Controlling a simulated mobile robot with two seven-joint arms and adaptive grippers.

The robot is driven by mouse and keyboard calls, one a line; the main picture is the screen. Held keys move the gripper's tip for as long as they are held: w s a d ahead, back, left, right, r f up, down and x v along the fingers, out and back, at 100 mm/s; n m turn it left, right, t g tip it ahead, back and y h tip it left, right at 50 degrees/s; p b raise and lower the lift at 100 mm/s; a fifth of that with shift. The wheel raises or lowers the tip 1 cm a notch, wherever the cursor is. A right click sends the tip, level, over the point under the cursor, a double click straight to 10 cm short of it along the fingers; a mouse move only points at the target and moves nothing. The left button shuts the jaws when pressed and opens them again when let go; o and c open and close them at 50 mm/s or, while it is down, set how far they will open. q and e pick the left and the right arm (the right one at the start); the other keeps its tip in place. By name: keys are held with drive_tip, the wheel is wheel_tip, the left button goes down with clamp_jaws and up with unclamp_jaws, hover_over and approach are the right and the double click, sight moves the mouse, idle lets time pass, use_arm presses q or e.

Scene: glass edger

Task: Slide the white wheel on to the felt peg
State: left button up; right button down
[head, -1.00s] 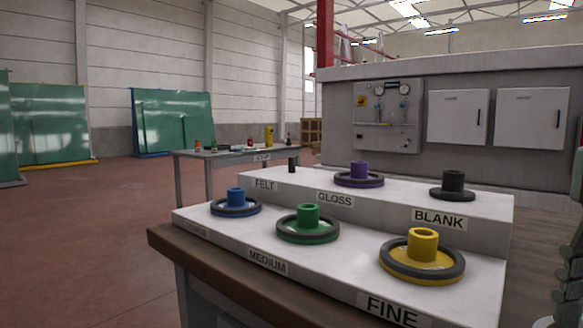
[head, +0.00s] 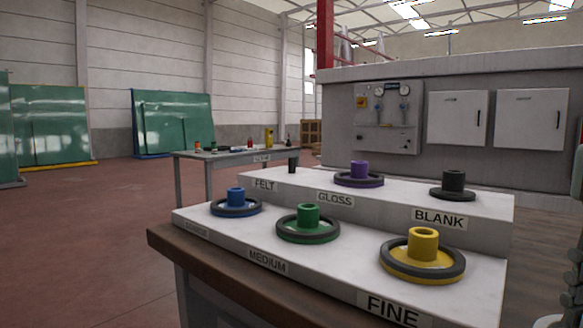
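The felt peg (head: 293,166) is a short dark upright peg on the back step of the stand, behind the FELT label (head: 264,185). It is bare, with no wheel around it. I see no white wheel in the head view.
Other pegs on the stand (head: 345,240) carry wheels: blue (head: 236,205), green (head: 308,226), yellow (head: 423,259), purple (head: 359,175) and black (head: 453,187). A grey table (head: 230,156) with several small items stands behind. Floor (head: 90,230) at left is clear.

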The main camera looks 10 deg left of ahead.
wheel_tip(320, 180, up, 7)
drive_tip(key=p, duration=0.4)
drive_tip(key=shift+p, duration=0.3)
idle(0.4)
